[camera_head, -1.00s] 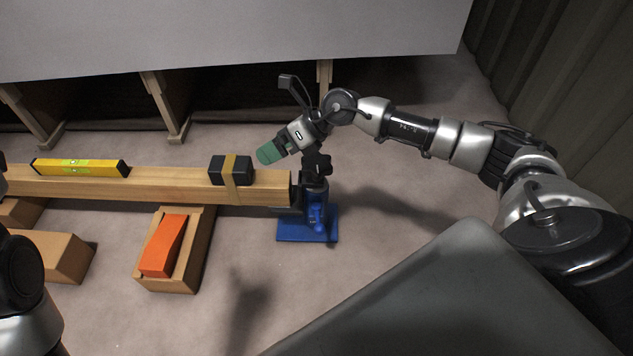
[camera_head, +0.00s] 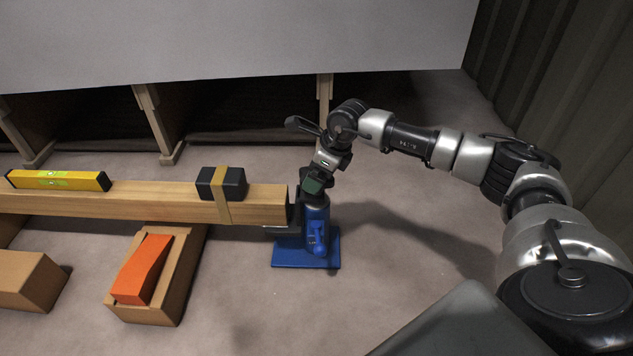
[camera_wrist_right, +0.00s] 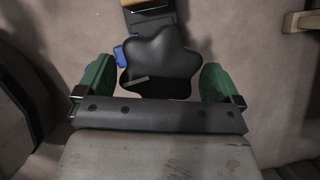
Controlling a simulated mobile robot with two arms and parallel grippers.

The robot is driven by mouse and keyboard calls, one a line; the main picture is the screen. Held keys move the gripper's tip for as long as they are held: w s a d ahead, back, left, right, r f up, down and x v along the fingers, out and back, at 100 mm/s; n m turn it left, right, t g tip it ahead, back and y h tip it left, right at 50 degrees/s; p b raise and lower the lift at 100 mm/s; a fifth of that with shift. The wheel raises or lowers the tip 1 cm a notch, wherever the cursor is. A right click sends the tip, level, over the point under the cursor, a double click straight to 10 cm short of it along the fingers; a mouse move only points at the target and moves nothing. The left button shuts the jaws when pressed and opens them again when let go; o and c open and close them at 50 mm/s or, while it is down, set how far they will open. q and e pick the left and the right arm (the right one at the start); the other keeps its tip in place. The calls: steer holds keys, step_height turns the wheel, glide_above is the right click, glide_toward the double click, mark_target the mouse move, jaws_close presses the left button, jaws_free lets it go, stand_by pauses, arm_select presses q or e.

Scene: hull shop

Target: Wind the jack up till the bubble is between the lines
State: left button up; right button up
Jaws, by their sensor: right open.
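The blue jack (camera_head: 317,232) stands on its base plate on the floor, under the right end of a wooden beam (camera_head: 130,206). Its black lobed knob (camera_wrist_right: 155,50) shows in the right wrist view. My right gripper (camera_wrist_right: 156,76) is open, with a green fingertip on each side of the knob and a narrow gap at each side. In the head view my right gripper (camera_head: 311,187) points down at the jack's top and hides most of the knob. The yellow spirit level (camera_head: 58,180) lies on the beam; its bubble is too small to read. My left gripper is out of view.
A black block (camera_head: 221,184) is strapped on the beam near the jack. An orange wedge (camera_head: 143,268) lies in a wooden cradle (camera_head: 185,270) in front. Another wooden block (camera_head: 28,280) is at left. The floor right of the jack is clear.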

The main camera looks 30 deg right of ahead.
steer(key=shift+w+a+f, duration=0.15)
steer(key=shift+w+f, duration=0.05)
steer(key=shift+f, duration=0.35)
steer(key=c, duration=0.6)
steer(key=shift+r, duration=0.1)
